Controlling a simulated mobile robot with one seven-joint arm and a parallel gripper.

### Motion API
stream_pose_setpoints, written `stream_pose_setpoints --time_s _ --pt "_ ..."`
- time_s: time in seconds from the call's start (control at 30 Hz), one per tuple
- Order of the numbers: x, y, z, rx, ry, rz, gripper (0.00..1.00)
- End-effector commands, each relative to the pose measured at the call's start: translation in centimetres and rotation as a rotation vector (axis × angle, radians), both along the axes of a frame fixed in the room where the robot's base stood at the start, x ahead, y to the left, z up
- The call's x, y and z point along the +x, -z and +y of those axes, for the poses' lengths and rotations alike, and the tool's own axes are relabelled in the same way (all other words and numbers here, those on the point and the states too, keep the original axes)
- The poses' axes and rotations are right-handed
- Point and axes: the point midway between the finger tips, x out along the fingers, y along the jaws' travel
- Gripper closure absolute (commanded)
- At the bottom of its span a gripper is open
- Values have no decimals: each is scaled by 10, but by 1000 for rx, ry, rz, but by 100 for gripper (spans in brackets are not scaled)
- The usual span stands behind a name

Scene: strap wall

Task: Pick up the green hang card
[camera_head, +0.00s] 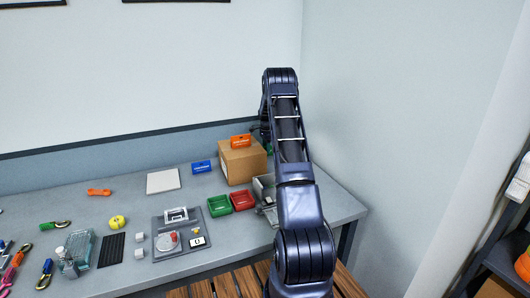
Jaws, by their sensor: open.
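I cannot make out a green hang card for certain; a small dark green patch shows at the right of the cardboard box (243,163), partly behind my arm. An orange card (241,141) stands on top of the box. A blue card (202,167) stands on the table left of the box. My gripper (266,135) is open, beside the box's upper right side, and is mostly hidden behind my own forearm. Its fingertips cannot be seen clearly, and nothing is seen held in it.
A green bin (219,206) and a red bin (243,201) stand before the box. A grey station (178,238), a white square plate (163,181), a yellow round thing (117,222) and several carabiner straps lie to the left. Walls close off the back and right.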

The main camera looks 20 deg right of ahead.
Motion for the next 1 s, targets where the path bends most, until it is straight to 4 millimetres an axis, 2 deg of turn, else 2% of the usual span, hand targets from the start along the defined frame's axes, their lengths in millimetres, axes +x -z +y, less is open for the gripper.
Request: stream_pose_setpoints --time_s 0.03,0.13,0.37,0.6,1.0 --pt "-1 8 0 0 0 3 55" --pt "0 15 0 -1 -1 0 55" --pt "0 17 0 -1 -1 -1 55" --pt "0 17 0 -1 -1 0 100" --pt "0 14 0 -1 -1 -1 100"
